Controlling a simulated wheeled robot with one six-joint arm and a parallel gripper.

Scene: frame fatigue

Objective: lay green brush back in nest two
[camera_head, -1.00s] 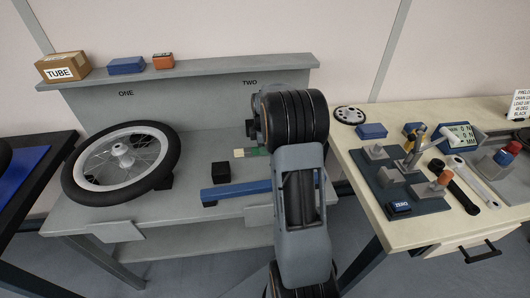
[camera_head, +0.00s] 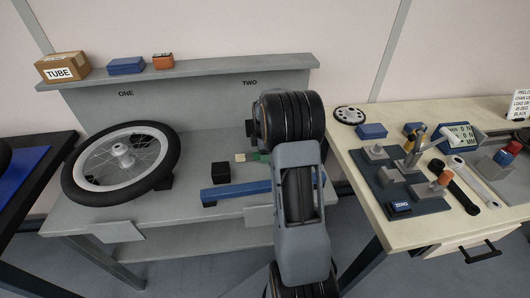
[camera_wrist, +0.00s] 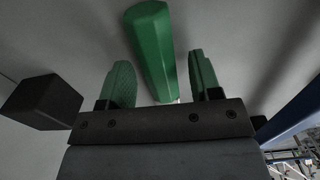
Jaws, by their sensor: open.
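The green brush (camera_wrist: 152,50) shows in the wrist view as a long green faceted handle. It lies between my two green finger pads, with a visible gap on each side. My gripper (camera_wrist: 162,75) is open around the handle and does not clasp it. In the head view a pale end piece, apparently of the brush (camera_head: 240,157), shows on the grey bench below the label TWO (camera_head: 250,83). My arm hides most of the gripper there. I cannot tell the outline of nest two.
A black block (camera_head: 220,172) stands left of the brush; it also shows in the wrist view (camera_wrist: 42,101). A blue bar (camera_head: 235,190) runs along the bench front. A wheel (camera_head: 121,162) lies at the left under ONE. A cream bench (camera_head: 420,235) with tools stands right.

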